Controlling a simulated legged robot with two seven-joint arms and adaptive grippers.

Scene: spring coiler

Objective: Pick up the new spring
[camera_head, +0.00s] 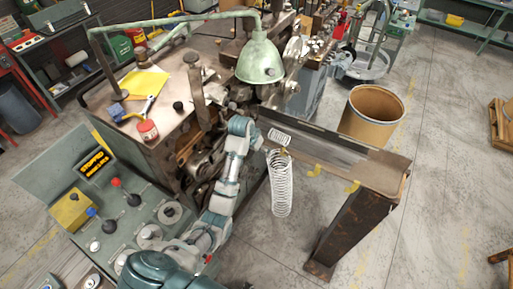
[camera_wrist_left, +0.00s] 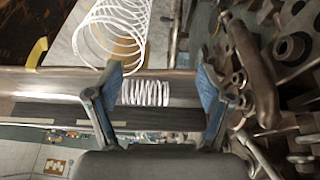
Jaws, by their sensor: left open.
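A short white coil spring (camera_head: 280,137) lies on the dark metal trough (camera_head: 330,152) beside the machine. A longer white spring (camera_head: 281,190) hangs below it over the trough's near side. I cannot tell which of the two is the new one. My left gripper (camera_head: 258,140) is by the trough, just left of the short spring. In the left wrist view the gripper (camera_wrist_left: 160,82) is open, and the short spring (camera_wrist_left: 147,93) shows between its two blue-padded fingers, with gaps on both sides. The long spring (camera_wrist_left: 112,30) shows above, partly cut off. My right gripper is not in view.
The coiling machine (camera_head: 195,85) with a green lamp (camera_head: 260,60) stands just left of the springs. A brown drum (camera_head: 371,113) stands behind the trough. A control panel (camera_head: 120,225) with knobs is at lower left. The floor at right is mostly clear.

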